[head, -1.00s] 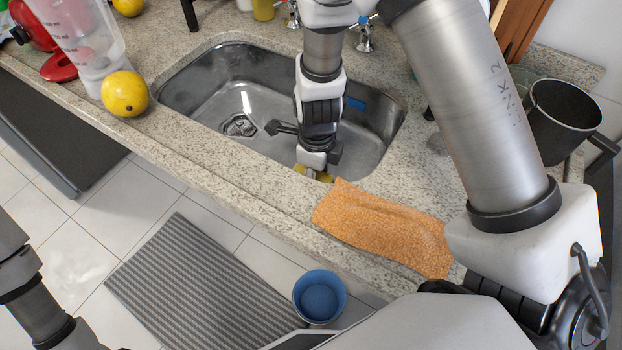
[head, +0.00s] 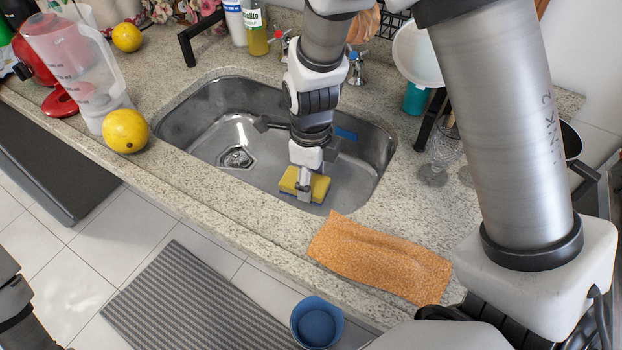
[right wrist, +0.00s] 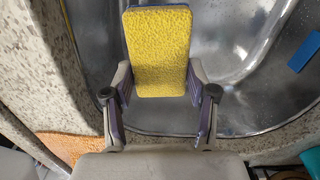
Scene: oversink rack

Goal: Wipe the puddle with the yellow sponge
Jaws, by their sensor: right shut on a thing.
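The yellow sponge (head: 321,188) is held in my right gripper (head: 305,184), over the near right part of the sink basin. In the right wrist view the sponge (right wrist: 158,50) is upright between the two fingers (right wrist: 158,88), its broad yellow face showing. The gripper is shut on its sides. I cannot tell whether the sponge touches the sink. No puddle stands out clearly; the steel sink (head: 222,125) has shiny patches that may be wet or only reflections. My left gripper is out of view; only part of that arm shows at the lower left.
An orange cloth (head: 375,257) lies on the counter's front edge, close to the right gripper. A blue item (head: 346,134) is at the sink's far right wall. A lemon (head: 126,131) and a clear pitcher (head: 85,75) stand left. Glasses (head: 440,150) stand right.

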